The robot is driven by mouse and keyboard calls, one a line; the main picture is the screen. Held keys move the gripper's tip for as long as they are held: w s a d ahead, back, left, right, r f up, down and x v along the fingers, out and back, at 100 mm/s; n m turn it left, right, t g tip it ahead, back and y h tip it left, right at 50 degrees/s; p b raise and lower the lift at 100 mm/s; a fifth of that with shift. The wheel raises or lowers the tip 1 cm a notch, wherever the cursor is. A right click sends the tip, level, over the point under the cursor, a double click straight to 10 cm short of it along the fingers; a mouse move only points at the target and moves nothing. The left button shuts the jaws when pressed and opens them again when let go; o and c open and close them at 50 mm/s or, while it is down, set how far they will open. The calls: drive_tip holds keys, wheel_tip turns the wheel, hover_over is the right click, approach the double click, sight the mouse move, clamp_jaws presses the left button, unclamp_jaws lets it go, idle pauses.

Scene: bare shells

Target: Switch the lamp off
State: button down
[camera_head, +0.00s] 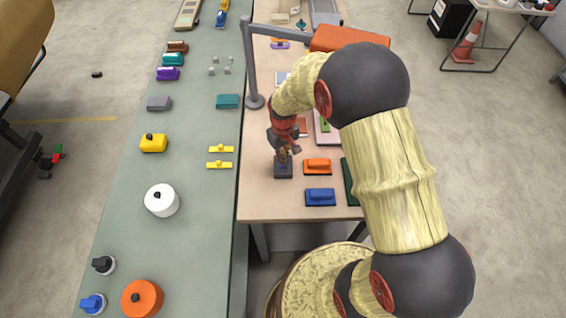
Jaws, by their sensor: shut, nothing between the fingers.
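A lamp with a grey post (249,65) and an orange shade (348,38) stands at the left edge of the light-topped table. My gripper (284,153) points down, shut and empty, over a small dark grey box (283,169) on the table. The fingertips are at or just above the box's top; I cannot tell whether they touch. The top of the box is partly hidden by my gripper, and I cannot see whether it is the lamp's switch. Whether the lamp is lit is not clear.
An orange block (317,166) and a blue block (320,197) lie right of the grey box. My arm hides part of the table's right side. A long green bench (190,190) with several coloured knobs and blocks runs along the left.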

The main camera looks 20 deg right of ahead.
drive_tip(key=shift+f+b, duration=0.7)
drive_tip(key=shift+f, duration=0.45)
idle(0.6)
drive_tip(key=shift+r, duration=0.1)
drive_tip(key=shift+r+p, duration=2.35)
drive_tip(key=shift+r, duration=1.1)
drive_tip(key=s+r+m+t+b, duration=0.2)
drive_tip(key=s+r+t+b, duration=0.3)
drive_tip(key=s+r, duration=1.7)
drive_tip(key=b, duration=0.4)
drive_tip(key=shift+t+b, duration=0.3)
